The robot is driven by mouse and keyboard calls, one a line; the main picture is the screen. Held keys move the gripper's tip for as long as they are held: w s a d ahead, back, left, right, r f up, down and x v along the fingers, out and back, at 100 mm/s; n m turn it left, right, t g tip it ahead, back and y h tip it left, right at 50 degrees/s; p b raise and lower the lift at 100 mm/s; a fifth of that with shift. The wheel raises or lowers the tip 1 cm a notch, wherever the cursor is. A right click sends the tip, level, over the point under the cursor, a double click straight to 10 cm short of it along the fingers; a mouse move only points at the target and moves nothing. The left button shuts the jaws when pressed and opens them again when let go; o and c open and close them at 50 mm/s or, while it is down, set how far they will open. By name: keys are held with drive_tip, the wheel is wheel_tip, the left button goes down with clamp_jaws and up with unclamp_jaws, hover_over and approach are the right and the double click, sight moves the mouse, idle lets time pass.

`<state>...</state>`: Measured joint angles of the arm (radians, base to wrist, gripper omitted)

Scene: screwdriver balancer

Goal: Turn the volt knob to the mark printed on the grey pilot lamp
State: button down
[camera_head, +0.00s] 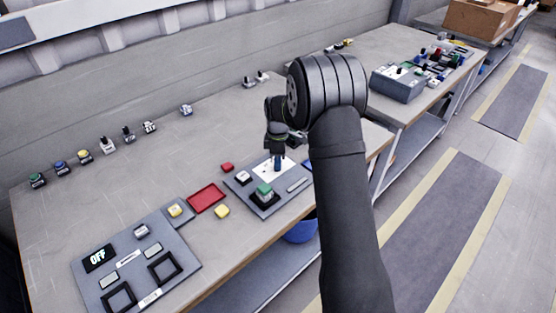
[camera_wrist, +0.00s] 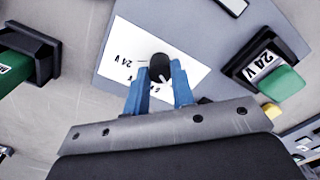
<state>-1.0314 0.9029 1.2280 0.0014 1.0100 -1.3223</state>
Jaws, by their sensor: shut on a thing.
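The volt knob (camera_wrist: 159,66) is black and stands on a white dial card (camera_wrist: 128,43), which also shows in the head view (camera_head: 264,168). My gripper (camera_wrist: 158,80) has its blue fingers shut on the knob, one on each side; in the head view it (camera_head: 278,163) points down at the card. "24 V" is printed left of the knob; other print by the fingers is partly hidden. A white line on the knob points toward the fingers. I cannot tell which piece is the grey pilot lamp; one greyish piece (camera_head: 141,231) sits on the left panel.
A green block in a black housing (camera_head: 264,192) is on the knob's panel; a green piece with a "24 V" label (camera_wrist: 285,84) shows in the wrist view. A red tray (camera_head: 207,198) and yellow blocks lie left. Several small pieces line the back of the bench.

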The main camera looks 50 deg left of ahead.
drive_tip(key=m, duration=0.6)
drive_tip(key=shift+m, duration=0.3)
drive_tip(key=m, duration=0.3)
drive_tip(key=shift+m, duration=0.3)
drive_tip(key=m, duration=0.3)
drive_tip(key=shift+m, duration=0.3)
drive_tip(key=m, duration=0.5)
drive_tip(key=shift+s, duration=0.1)
drive_tip(key=shift+m, duration=2.5)
